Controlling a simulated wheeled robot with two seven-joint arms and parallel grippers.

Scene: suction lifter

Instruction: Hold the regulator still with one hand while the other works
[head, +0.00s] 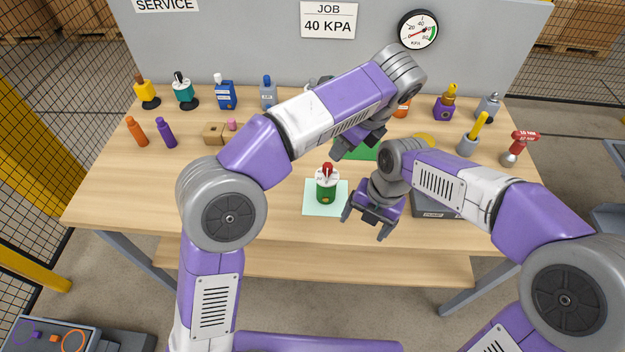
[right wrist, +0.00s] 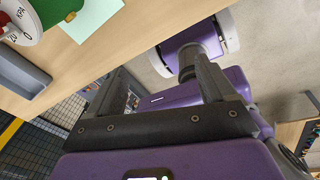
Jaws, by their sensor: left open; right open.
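The regulator (head: 326,186) is a green cylinder with a white top and a red knob. It stands upright on a pale mint mat (head: 311,209) near the middle front of the bench. Part of a white KPA scale, probably the regulator's (right wrist: 22,22), shows at the top left of the right wrist view. My left gripper (head: 352,148) is open, above and behind the regulator, over a green patch. My right gripper (head: 366,226) is open and empty, just right of the regulator and apart from it; its two fingers also show in the right wrist view (right wrist: 165,85).
A grey tray (head: 432,207) lies right of my right gripper, partly hidden by my arm. Bottles and tools line the back and right side, including a red-topped tool (head: 521,143). A gauge (head: 418,30) and a 40 KPA sign (head: 328,20) hang behind. The bench's front left is clear.

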